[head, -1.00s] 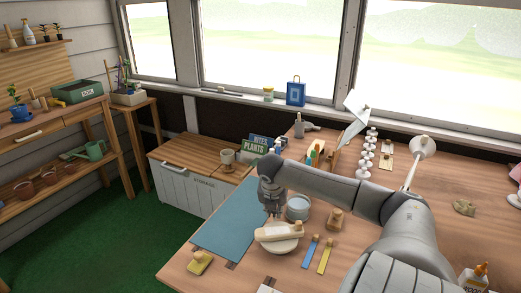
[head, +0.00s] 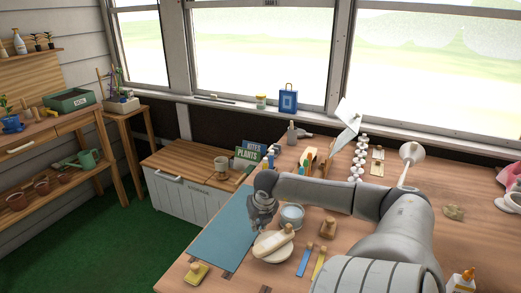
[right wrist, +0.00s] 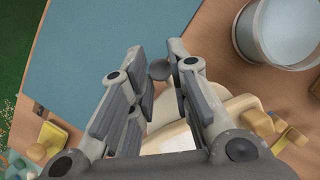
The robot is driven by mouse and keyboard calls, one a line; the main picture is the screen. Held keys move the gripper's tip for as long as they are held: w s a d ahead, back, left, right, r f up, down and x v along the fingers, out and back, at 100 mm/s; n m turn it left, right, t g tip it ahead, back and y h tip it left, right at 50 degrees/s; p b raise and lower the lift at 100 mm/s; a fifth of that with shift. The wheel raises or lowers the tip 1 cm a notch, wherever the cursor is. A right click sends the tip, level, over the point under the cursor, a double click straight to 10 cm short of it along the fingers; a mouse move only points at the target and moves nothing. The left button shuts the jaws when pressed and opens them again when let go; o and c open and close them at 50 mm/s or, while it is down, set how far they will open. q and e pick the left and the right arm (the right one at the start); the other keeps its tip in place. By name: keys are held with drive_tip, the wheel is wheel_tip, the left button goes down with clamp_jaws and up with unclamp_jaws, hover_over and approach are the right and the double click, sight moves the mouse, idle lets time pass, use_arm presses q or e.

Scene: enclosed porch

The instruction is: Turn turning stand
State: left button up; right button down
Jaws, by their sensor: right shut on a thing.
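The turning stand (head: 267,253) is a pale round disc near the front edge of the wooden table. A cream block with a small wooden knob (head: 275,240) lies across its top. My right gripper (head: 262,222) points down at the stand's far left side, its fingers closed in. In the right wrist view, a dark grey round knob (right wrist: 160,69) on a short stem sits between the fingers, and the right gripper (right wrist: 158,75) is shut on it. The fingers partly hide the disc and the cream block (right wrist: 170,143). My left gripper is not in view.
A blue mat (head: 225,235) lies to the left. A wooden-handled block (head: 328,228), blue and yellow strips (head: 318,264) and a yellow block (head: 197,273) lie nearby.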

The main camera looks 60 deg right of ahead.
drive_tip(key=shift+w+a+r+n+t+y+p, duration=0.1)
drive_tip(key=shift+w+a+n+t+y+p, duration=0.1)
drive_tip(key=shift+a+n+p, duration=0.3)
drive_tip(key=shift+w+a+r+n+t+y+p, duration=0.1)
drive_tip(key=shift+a+n+y+p, duration=0.15)
drive_tip(key=shift+n, duration=0.45)
drive_tip(key=shift+a+f+n+y+p, duration=0.1)
drive_tip(key=shift+a+n+y+p, duration=0.35)
drive_tip(key=shift+a+n+p, duration=0.85)
drive_tip(key=shift+d+n+t+b, duration=0.1)
drive_tip(key=shift+n+t+b, duration=0.2)
drive_tip(key=shift+n+b, duration=0.15)
drive_tip(key=c, duration=1.3)
unclamp_jaws()
drive_tip(key=shift+s+f, duration=0.1)
drive_tip(key=shift+c, duration=0.2)
drive_tip(key=d+v, duration=0.1)
drive_tip(key=v, duration=1.1)
drive_tip(key=shift+a, duration=0.45)
